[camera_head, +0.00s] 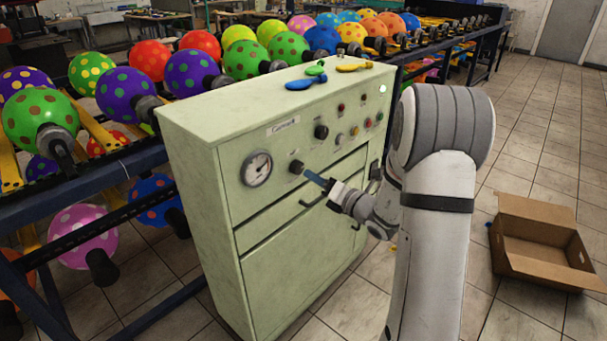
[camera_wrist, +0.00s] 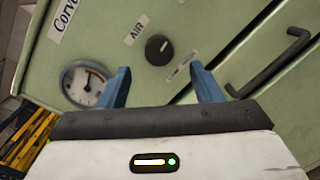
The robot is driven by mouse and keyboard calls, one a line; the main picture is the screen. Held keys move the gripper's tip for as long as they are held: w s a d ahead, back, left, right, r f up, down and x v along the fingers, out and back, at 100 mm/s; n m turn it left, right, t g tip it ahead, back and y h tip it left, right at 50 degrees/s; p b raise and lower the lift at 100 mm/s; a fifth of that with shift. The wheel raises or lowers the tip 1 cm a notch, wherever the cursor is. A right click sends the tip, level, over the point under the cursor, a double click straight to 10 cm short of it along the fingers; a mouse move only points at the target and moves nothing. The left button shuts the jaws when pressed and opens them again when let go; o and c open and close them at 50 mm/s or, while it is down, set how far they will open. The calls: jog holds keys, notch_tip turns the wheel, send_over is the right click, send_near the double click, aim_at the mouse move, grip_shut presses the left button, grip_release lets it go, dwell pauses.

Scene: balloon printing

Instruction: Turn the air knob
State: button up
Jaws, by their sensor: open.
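The air knob (camera_wrist: 158,50) is a round black dial with a pale pointer line, beside an "AIR" label (camera_wrist: 135,32) on the green cabinet's front. In the head view the air knob (camera_head: 296,167) sits to the right of the pressure gauge (camera_head: 257,168). My gripper (camera_wrist: 160,68) is open, with its blue fingers apart. In the wrist view the knob shows in the gap between the fingertips, and the fingers do not touch it. In the head view my gripper (camera_head: 314,178) is just in front and to the right of the knob.
The green cabinet (camera_head: 225,116) has another black knob (camera_head: 321,131), several small buttons and drawer handles (camera_head: 312,201). Deflated balloons (camera_head: 300,84) lie on its top. Racks of dotted balloons (camera_head: 190,72) stand behind and left. An open cardboard box (camera_head: 545,262) is on the floor at right.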

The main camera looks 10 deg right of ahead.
aim_at(300, 169)
jog(key=x, duration=0.6)
jog(key=shift+w+a, duration=0.15)
jog(key=shift+a, duration=0.05)
jog(key=c, duration=1)
